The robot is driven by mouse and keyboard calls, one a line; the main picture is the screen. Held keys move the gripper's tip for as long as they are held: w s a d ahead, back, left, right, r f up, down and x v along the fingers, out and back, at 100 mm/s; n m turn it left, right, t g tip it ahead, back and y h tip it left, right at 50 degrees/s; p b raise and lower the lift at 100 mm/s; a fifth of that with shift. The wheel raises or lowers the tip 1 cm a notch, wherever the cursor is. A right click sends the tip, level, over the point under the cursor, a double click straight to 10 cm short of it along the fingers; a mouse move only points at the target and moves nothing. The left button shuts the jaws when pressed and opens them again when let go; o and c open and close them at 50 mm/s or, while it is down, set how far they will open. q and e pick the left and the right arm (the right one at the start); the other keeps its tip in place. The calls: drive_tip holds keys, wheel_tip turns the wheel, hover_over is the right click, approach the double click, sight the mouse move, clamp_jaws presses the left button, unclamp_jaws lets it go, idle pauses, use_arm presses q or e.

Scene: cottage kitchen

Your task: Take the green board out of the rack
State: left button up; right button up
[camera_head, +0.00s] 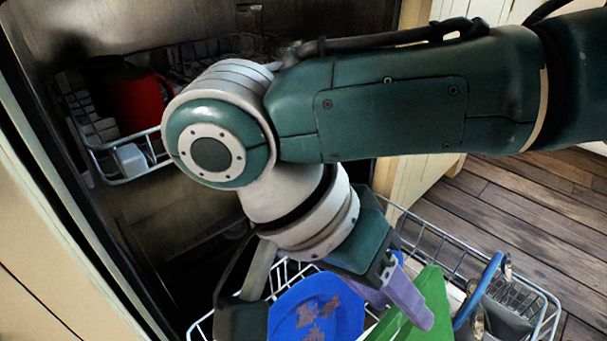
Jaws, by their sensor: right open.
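The green board (428,302) stands tilted in the pulled-out lower wire rack (545,312) at the bottom of the head view. Its lower part is cut off by the picture edge. My right gripper (330,318) is over the rack, pointing down, with its fingers spread wide. A blue plate with brown stains (318,308) shows between the fingers. My left gripper is out of view.
A blue-rimmed item (478,290) and grey dishes (505,322) stand right of the board. The upper rack (135,165) holds a red pot (143,103) and a small white cup (130,160) inside the dishwasher. Wooden floor (520,210) is clear at right.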

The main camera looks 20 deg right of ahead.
drive_tip(key=b+x, duration=0.2)
drive_tip(key=x, duration=0.3)
drive_tip(key=shift+f+b, duration=0.15)
drive_tip(key=shift+b, duration=0.15)
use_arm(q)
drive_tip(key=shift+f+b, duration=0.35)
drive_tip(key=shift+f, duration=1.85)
use_arm(e)
drive_tip(key=shift+x, duration=0.8)
clamp_jaws()
